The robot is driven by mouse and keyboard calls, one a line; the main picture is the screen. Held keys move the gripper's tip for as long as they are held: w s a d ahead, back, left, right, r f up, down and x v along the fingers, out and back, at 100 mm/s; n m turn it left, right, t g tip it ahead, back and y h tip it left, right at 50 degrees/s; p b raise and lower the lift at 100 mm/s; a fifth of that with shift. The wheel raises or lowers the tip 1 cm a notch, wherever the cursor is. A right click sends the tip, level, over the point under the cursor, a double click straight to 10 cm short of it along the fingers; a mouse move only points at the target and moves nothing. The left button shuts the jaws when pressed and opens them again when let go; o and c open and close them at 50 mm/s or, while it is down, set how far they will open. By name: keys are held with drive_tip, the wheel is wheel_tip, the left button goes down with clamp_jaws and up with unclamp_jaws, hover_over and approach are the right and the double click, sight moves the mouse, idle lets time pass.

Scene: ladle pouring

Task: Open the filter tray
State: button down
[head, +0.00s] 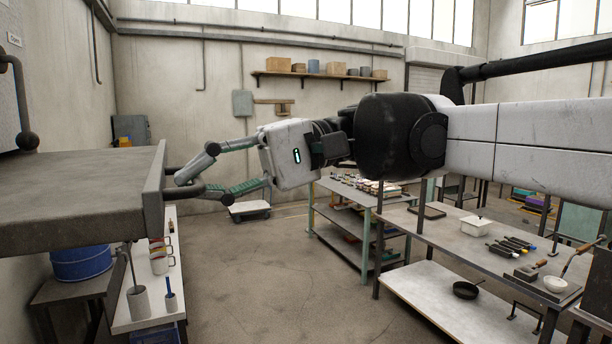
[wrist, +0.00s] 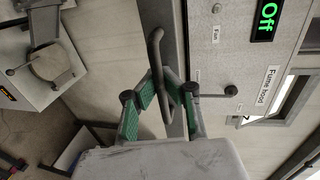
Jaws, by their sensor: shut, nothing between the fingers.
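The filter tray (head: 70,190) is a thick grey slab at the left of the head view, with an upright front panel (head: 154,200). A dark bar handle (head: 188,194) stands out from that panel. In the wrist view the handle (wrist: 153,45) is a bent bar running down between my green-padded fingers. My gripper (head: 184,179) reaches in from the right at the handle, and it also shows in the wrist view (wrist: 167,82). Its fingers are shut with nothing held. The tips overlap the handle in view; I cannot tell whether they touch it.
The wrist view shows a panel with a green "Off" display (wrist: 265,20) and a "Fume Hood" label (wrist: 267,91). A blue drum (head: 82,264) and a white shelf with cups (head: 150,300) stand below the tray. Worktables (head: 460,250) stand at the right. Floor between is clear.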

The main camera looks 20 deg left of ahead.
drive_tip(key=c, duration=2.5)
unclamp_jaws()
drive_tip(key=o, duration=0.7)
drive_tip(key=v, duration=1.2)
drive_tip(key=s+d+f+m+t+h+b, duration=0.1)
drive_tip(key=d+f+m+t+h+b, duration=0.1)
drive_tip(key=d+f, duration=0.9)
drive_tip(key=s+d+f+m+t+h+b, duration=0.2)
drive_tip(key=d+f+t+h, duration=0.4)
drive_tip(key=f, duration=1.4)
drive_tip(key=s+d+f+m+t+h+b, duration=0.1)
drive_tip(key=d+f+m+t+h+b, duration=0.3)
drive_tip(key=d+f+t, duration=0.5)
drive_tip(key=shift+s+d+f+b, duration=0.2)
drive_tip(key=shift+d+f+b, duration=0.25)
drive_tip(key=shift+d+f, duration=1.35)
drive_tip(key=shift+s+d+f+b, duration=0.15)
drive_tip(key=shift+d+f+b, duration=0.25)
drive_tip(key=shift+d+f, duration=1.4)
